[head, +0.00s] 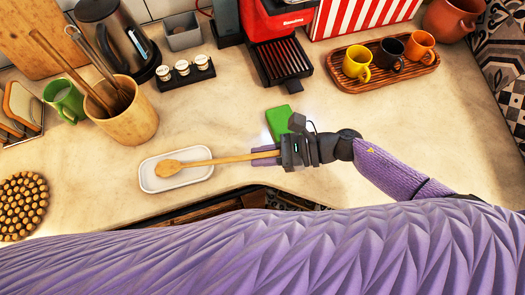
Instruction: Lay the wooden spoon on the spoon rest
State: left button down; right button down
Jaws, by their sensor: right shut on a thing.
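The wooden spoon (205,162) lies sideways with its bowl at the left, over the white spoon rest (177,184). I cannot tell whether the bowl touches the rest or hovers just above it. My right gripper (272,153) is shut on the end of the spoon's handle, to the right of the rest. The fingertips hide the handle's end. My left gripper does not show.
A wooden crock (128,118) with utensils stands behind the rest, beside a green mug (64,98). A green block (280,122) lies right behind my right gripper. A round cork-like trivet (23,205) is at the far left.

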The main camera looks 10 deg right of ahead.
jog(key=c, duration=0.5)
grip_release()
jog(key=b+v, duration=0.1)
jog(key=v, duration=0.8)
jog(key=shift+d+r, duration=0.15)
jog(key=shift+d, duration=0.35)
